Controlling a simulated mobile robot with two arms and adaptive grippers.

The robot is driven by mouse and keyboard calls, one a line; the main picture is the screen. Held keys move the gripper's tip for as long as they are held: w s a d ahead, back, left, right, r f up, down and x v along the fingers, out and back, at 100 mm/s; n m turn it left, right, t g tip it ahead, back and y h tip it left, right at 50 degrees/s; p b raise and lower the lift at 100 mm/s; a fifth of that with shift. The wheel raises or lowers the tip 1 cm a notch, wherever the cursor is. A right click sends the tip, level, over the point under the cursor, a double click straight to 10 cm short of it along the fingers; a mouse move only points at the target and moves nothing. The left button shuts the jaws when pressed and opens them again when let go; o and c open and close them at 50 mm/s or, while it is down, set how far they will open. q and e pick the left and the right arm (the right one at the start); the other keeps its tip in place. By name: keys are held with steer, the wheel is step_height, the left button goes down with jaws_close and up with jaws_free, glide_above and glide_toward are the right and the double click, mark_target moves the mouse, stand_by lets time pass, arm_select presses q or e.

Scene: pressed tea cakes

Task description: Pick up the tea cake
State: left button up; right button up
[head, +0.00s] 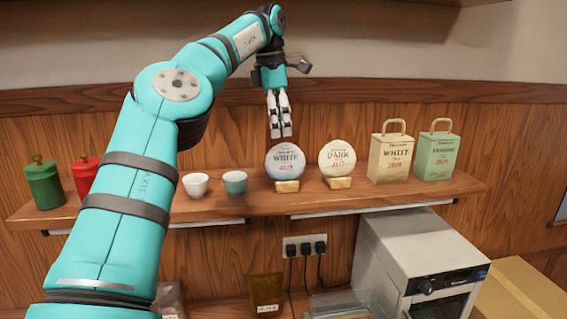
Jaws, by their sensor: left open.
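Two round pressed tea cakes stand upright on small wooden stands on the shelf. The left one is a bluish-white cake labelled WHITE (285,163). The right one is a cream cake labelled DARK (337,159). My left gripper (281,134) points down just above the top edge of the WHITE cake. Its pale fingers are open and hold nothing. From this view I cannot tell whether the fingertips touch the cake or lie in front of or behind it. My right gripper is not in view.
The wooden shelf (260,205) also bears a green canister (45,186), a red canister (85,174), a white cup (196,186), a teal cup (235,183), a beige bag (390,157) and a green bag (437,155). A wood-panelled wall stands close behind. A white appliance (400,250) is below.

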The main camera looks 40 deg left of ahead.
mark_target(284, 145)
arm_select(q)
steer(key=shift+w+f, duration=0.2)
steer(key=shift+f, duration=0.15)
steer(key=shift+w+f, duration=0.55)
steer(key=shift+f, duration=0.1)
steer(key=shift+s+d+f, duration=0.15)
steer(key=shift+f, duration=0.2)
steer(key=f, duration=0.3)
steer(key=shift+s+d+f, duration=0.1)
steer(key=shift+d+f, duration=0.1)
steer(key=shift+f, duration=0.15)
steer(key=shift+d, duration=0.1)
steer(key=c, duration=0.4)
jaws_close()
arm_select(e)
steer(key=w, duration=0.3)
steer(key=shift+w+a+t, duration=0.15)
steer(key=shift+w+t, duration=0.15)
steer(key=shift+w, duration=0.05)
